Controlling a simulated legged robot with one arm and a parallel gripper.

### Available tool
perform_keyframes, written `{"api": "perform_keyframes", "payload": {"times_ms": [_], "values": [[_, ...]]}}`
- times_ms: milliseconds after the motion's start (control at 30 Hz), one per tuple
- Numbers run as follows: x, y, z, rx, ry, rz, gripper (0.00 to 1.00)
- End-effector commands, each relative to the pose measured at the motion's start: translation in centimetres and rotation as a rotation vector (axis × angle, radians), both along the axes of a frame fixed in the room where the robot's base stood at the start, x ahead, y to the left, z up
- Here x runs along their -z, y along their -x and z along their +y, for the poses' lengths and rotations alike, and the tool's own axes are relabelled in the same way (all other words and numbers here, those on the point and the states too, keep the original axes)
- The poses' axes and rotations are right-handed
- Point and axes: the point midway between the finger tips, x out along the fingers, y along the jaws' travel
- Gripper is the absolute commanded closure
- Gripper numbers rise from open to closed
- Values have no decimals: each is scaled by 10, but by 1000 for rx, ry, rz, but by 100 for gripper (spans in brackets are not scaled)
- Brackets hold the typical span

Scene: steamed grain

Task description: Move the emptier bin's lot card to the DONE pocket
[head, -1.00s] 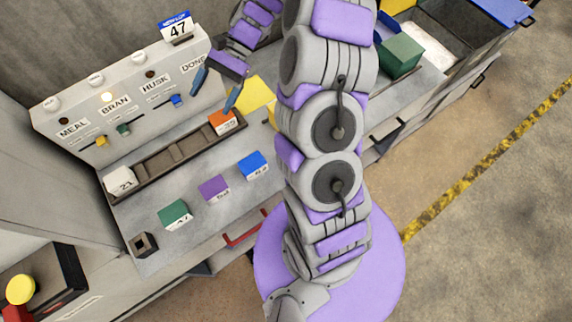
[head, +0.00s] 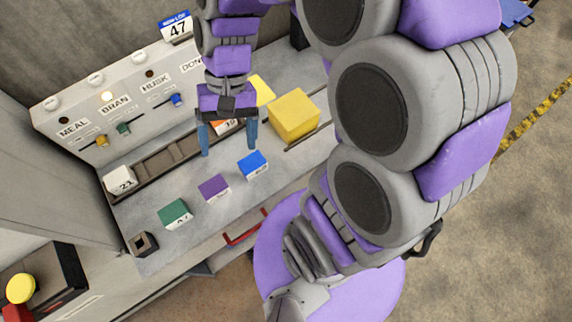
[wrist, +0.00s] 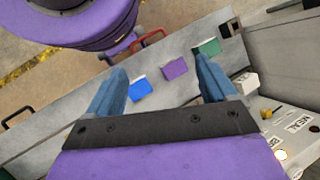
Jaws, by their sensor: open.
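A white block marked 21 (head: 119,180) stands at the rack's left end. Green (head: 175,213), purple (head: 214,188) and blue (head: 252,165) numbered blocks stand in front. In the wrist view, the blue (wrist: 140,89) and purple (wrist: 175,69) blocks appear between the open fingers (wrist: 160,72), apart from them. The DONE label (head: 191,65) is on the panel's right; bin levels cannot be told.
The panel (head: 120,98) carries MEAL, BRAN and HUSK labels with coloured sliders; the lamp above BRAN (head: 107,96) glows. A card marked 47 (head: 176,27) stands on top. A large yellow block (head: 294,114) stands right of my gripper. A small dark socket (head: 142,243) is front left.

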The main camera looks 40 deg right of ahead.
Motion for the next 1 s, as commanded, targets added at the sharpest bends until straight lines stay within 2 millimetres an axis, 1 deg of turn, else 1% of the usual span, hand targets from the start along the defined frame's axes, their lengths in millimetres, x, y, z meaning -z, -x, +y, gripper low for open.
{"api": "perform_keyframes", "payload": {"times_ms": [33,267,400,600,700,800,1000], "values": [[-2,10,-1,-23,19,-18,15],[-3,49,-15,-127,114,-99,15],[-2,72,-26,-182,174,-144,15],[1,100,-42,-248,246,-203,15],[3,109,-48,-269,270,-218,15],[4,114,-52,-280,284,-228,15],[4,117,-54,-288,291,-233,15]]}}
